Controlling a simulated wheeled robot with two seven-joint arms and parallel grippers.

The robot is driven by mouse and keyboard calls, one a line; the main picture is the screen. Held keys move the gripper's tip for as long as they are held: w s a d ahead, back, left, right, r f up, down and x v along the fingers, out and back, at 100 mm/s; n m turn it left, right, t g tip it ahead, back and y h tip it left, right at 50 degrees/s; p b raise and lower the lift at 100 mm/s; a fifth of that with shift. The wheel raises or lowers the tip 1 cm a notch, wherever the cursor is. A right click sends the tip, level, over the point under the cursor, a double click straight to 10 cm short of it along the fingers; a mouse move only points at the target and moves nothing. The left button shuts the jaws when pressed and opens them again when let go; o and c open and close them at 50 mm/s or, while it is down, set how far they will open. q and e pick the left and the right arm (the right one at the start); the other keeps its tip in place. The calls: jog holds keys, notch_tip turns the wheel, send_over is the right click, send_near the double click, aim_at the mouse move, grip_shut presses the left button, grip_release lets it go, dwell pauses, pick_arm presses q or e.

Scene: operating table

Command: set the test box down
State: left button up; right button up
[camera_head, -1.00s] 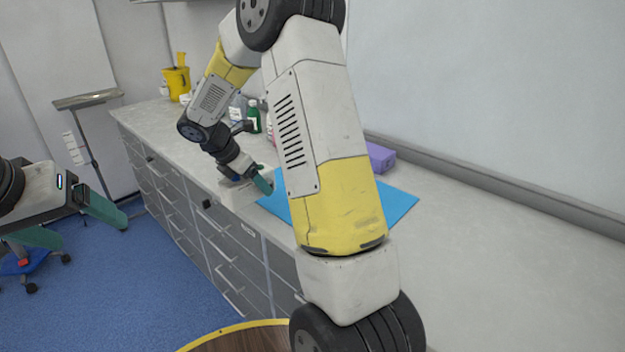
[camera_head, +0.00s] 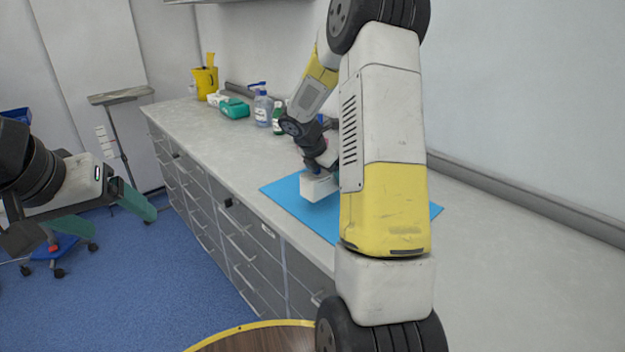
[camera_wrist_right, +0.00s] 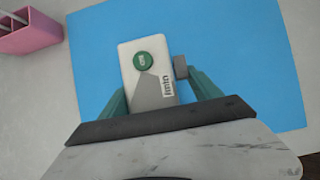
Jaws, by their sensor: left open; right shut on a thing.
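The test box (camera_head: 317,187) is white and sits at the blue mat (camera_head: 290,203) on the counter. In the right wrist view the box (camera_wrist_right: 146,62) shows a green round logo and a grey panel, with the blue mat (camera_wrist_right: 235,50) behind it. My right gripper (camera_wrist_right: 160,95) is shut on the box, one green finger on each side. Whether the box touches the mat is hard to tell. My left gripper (camera_head: 95,217) is open and empty, off to the left above the floor. My right arm hides part of the mat in the head view.
A yellow container (camera_head: 206,82), a green pack (camera_head: 235,108) and bottles (camera_head: 262,109) stand farther back on the counter (camera_head: 200,128). A pink box (camera_wrist_right: 28,32) lies beside the mat in the right wrist view. The near right counter is clear.

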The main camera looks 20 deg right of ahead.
aim_at(331, 186)
jog(key=shift+d+f, duration=0.1)
jog(key=shift+f, duration=1.65)
jog(key=shift+f, duration=0.15)
jog(key=o, duration=1.8)
